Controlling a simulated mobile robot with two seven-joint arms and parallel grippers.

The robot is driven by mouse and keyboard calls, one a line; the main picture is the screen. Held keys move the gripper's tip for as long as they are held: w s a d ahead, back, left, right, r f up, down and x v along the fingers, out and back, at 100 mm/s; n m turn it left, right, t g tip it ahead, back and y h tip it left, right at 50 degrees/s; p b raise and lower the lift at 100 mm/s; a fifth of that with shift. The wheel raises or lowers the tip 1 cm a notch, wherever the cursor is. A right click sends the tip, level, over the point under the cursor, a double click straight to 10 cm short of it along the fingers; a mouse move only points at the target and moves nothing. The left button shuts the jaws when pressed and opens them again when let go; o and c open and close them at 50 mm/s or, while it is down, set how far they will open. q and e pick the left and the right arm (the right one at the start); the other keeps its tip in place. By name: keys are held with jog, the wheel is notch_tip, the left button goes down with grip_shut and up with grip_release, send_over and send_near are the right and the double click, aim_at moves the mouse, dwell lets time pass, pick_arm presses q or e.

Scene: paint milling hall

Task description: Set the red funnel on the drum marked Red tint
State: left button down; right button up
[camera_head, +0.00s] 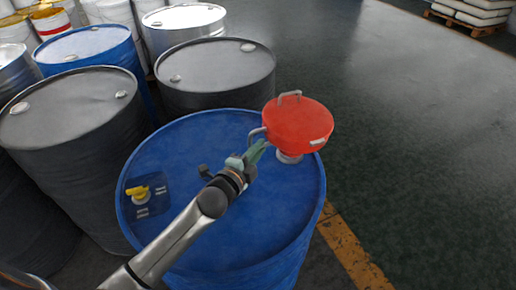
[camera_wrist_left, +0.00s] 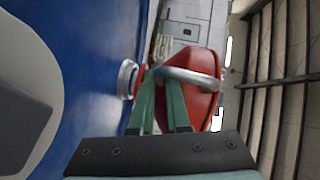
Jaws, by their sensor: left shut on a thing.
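The red funnel (camera_head: 297,122), with a round red lid and a grey handle on top, is over the right side of a large blue drum (camera_head: 215,235). My left gripper (camera_head: 257,149) is shut on the funnel's grey side handle. In the left wrist view the green fingers (camera_wrist_left: 160,80) close on that handle, with the red funnel (camera_wrist_left: 207,65) behind. The funnel's narrow end is at a round silver fitting (camera_wrist_left: 126,79) on the blue drum top (camera_wrist_left: 95,45). I cannot tell whether it is seated there. No drum marking is readable. My right gripper is out of view.
Dark grey drums (camera_head: 215,75) (camera_head: 70,110) and another blue drum (camera_head: 85,45) stand close behind and left. The floor (camera_head: 420,140) to the right is clear, with a yellow line (camera_head: 350,250).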

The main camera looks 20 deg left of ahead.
pick_arm(q)
jog(key=shift+d+f+b, duration=0.1)
jog(key=shift+f+b, duration=0.4)
jog(key=shift+f, duration=0.15)
jog(key=c, duration=0.8)
grip_release()
jog(key=shift+s+f, duration=0.1)
jog(key=s, duration=0.4)
jog(key=s+a+r, duration=0.1)
jog(key=s, duration=0.7)
jog(key=shift+s+a+r, duration=0.1)
jog(key=shift+a+r, duration=0.3)
jog(key=shift+s+a+r, duration=0.1)
jog(key=shift+s, duration=0.7)
jog(key=shift+s+a+r, duration=0.15)
jog(key=shift+s, duration=0.65)
jog(key=shift+s+a+r, duration=0.1)
jog(key=shift+s, duration=0.7)
jog(key=shift+s, duration=0.1)
